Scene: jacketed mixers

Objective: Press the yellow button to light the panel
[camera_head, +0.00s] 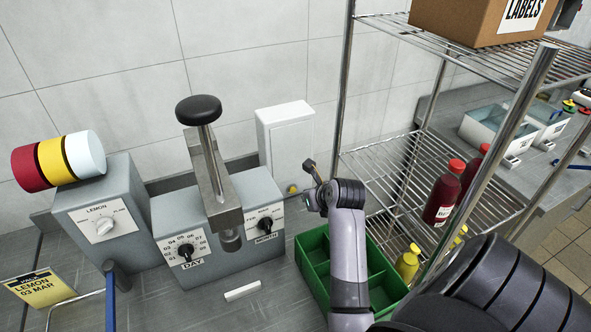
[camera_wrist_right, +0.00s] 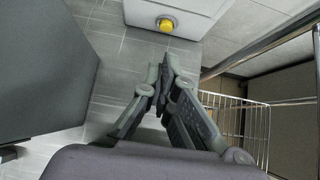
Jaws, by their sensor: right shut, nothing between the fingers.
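The yellow button (camera_wrist_right: 166,24) sits low on the front of a white panel (camera_wrist_right: 190,8) in the wrist view. In the head view the white panel (camera_head: 286,138) is on the back wall, and the button (camera_head: 292,189) shows small at its bottom edge, beside my right gripper. My right gripper (camera_head: 311,180) is shut and empty. In the wrist view its fingertips (camera_wrist_right: 165,68) point toward the button, with a visible gap between them and it. My left gripper is not in view.
A grey machine with DAY and MONTH dials (camera_head: 215,220) stands left of the panel. A LEMON dial box (camera_head: 103,215) is farther left. A green divided crate (camera_head: 312,262) lies below my right arm. A wire shelf (camera_head: 385,165) with red bottles (camera_head: 443,193) stands to the right.

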